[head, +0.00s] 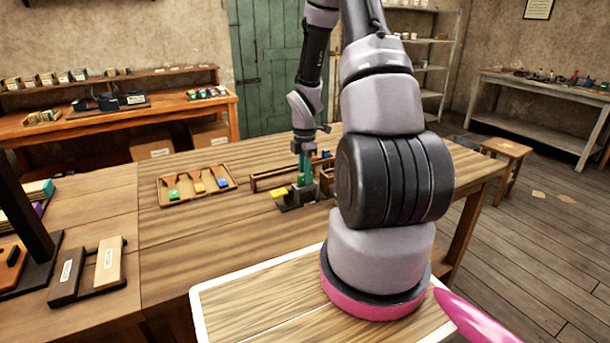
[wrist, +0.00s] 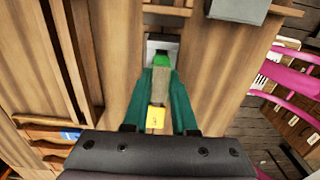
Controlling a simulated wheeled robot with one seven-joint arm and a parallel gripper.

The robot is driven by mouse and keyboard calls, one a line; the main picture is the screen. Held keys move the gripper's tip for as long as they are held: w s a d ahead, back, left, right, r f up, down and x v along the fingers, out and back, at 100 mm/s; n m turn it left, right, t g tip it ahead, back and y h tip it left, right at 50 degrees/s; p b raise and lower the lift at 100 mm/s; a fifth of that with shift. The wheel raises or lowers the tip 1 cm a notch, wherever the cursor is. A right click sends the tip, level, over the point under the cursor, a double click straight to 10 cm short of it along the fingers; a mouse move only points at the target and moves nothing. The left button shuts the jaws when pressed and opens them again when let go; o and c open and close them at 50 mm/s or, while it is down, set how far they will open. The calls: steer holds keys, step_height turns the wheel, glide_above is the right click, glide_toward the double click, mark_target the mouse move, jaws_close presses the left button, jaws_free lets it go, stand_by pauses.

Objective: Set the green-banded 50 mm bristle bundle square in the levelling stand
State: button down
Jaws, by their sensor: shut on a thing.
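My gripper (head: 303,181) reaches down over the dark levelling stand (head: 296,201) on the workbench. In the wrist view its two teal fingers (wrist: 163,72) close on a bright green piece at their tips, which I take for the green-banded bristle bundle (wrist: 162,58). A pale grey plate lies just beyond it. A yellow piece (head: 279,194) sits at the left of the stand and shows between the fingers in the wrist view (wrist: 156,117). The bundle's lower end is hidden, so I cannot tell whether it touches the stand or is square.
A shallow wooden tray (head: 159,197) with green, orange and blue-marked pieces lies left of the stand. A long wooden rack (head: 272,178) stands behind it, with small blue and yellow pieces nearby. Labelled blocks (head: 109,262) lie at the lower left.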

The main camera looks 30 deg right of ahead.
steer(key=c, duration=0.6)
jaws_free()
steer(key=shift+c, duration=0.2)
step_height(320, 180, up, 11)
